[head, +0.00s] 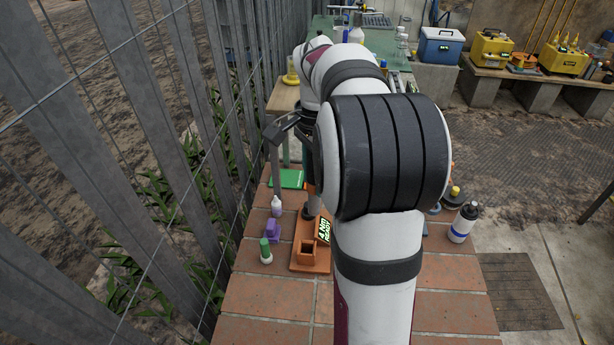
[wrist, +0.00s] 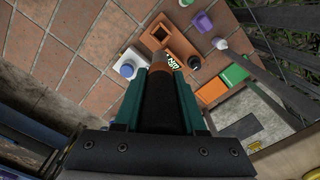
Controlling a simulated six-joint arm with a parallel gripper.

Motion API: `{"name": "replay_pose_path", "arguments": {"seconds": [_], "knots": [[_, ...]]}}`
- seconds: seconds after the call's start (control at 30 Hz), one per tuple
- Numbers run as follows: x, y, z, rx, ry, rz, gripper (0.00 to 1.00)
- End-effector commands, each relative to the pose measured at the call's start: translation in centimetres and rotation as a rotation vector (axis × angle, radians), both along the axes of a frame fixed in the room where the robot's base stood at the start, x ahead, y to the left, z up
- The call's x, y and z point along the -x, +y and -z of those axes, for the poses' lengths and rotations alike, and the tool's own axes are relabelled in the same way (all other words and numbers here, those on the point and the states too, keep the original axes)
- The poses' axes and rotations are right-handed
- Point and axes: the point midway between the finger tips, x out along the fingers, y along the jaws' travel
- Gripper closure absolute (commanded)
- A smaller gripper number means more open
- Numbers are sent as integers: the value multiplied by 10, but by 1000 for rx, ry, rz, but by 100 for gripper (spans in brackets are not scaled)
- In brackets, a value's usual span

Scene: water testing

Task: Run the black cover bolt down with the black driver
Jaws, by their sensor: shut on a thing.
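In the wrist view the teal fingers of my gripper (wrist: 161,98) are shut on the black driver (wrist: 160,104), a thick dark cylinder with an orange-brown band at its far end. The driver points toward an orange base (wrist: 185,45) with a lit display (wrist: 172,61). In the head view this base (head: 310,267) lies on the brick bench, and its display (head: 323,230) reads 4 Nm READY. A round black part (wrist: 194,62) sits on the base. I cannot make out the black cover bolt or whether the driver touches anything.
Beside the base stand a green-capped vial (head: 266,252), a purple block (head: 272,232) and a small white bottle (head: 276,206). A white bottle (head: 462,224) stands at the right. A metal fence (head: 130,150) bounds the left side.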

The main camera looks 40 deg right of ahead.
Motion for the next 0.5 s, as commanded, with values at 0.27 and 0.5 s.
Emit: {"name": "replay_pose_path", "arguments": {"seconds": [0.27, 0.5], "knots": [[29, -84, 39, -1, 2, 6, 100], [38, -102, 48, 0, 0, 0, 100]]}}
